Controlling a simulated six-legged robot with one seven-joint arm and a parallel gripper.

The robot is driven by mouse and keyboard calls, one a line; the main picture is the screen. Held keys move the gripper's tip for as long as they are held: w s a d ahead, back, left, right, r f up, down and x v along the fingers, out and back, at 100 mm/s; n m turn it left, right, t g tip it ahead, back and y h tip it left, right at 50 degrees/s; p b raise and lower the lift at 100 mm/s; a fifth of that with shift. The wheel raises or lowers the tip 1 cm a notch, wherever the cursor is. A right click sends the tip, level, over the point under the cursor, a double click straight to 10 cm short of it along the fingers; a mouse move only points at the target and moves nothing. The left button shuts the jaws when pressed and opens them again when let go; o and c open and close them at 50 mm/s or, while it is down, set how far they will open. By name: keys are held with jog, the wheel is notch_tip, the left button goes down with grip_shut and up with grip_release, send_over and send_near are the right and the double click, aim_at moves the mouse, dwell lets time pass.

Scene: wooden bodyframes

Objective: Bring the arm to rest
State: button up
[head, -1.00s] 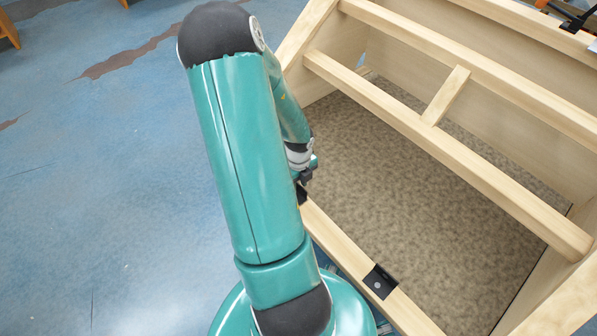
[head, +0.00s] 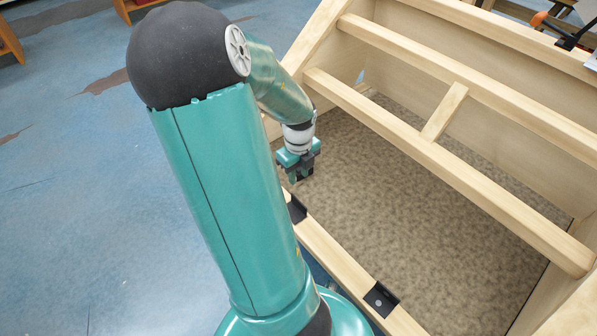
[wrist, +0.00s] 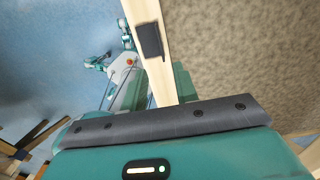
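My arm is teal with a black elbow and rises from my base at the bottom of the head view. Its forearm folds down behind the upper link. My gripper (head: 299,175) hangs just above the front rail of the wooden bodyframe (head: 325,245), near a black bracket on it. It looks empty, but its fingertips are small and dark, so I cannot tell their gap. The wrist view shows a dark bar across a teal housing, with the wooden rail (wrist: 150,50) and a black bracket (wrist: 150,40) beyond.
The bodyframe has wooden rails (head: 440,165) and a brown speckled panel (head: 420,220) inside. Black brackets (head: 381,299) sit on the front rail. An orange and black clamp (head: 560,30) is at the top right. Blue floor (head: 80,200) on the left is clear.

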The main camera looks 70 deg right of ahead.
dwell(0.4)
jog(key=w+a+r+n+t+y, duration=0.1)
jog(key=w+a+r+n, duration=0.4)
jog(key=w+a+n, duration=0.3)
jog(key=w+a+r+n+t, duration=0.2)
jog(key=w+a+r+n, duration=0.45)
jog(key=a+n, duration=0.35)
jog(key=s+a+r+n+t, duration=0.1)
jog(key=a+r+n, duration=0.2)
jog(key=a+n, duration=0.3)
jog(key=s+a+r+n, duration=0.1)
jog(key=a+r+n, duration=0.3)
jog(key=a+n, duration=0.3)
jog(key=s+a+r+n+t+h, duration=0.1)
jog(key=a+r+n, duration=0.3)
jog(key=a+n, duration=0.3)
jog(key=n, duration=0.3)
jog(key=shift+r+t, duration=0.2)
jog(key=shift+t, duration=0.1)
jog(key=shift+s, duration=0.15)
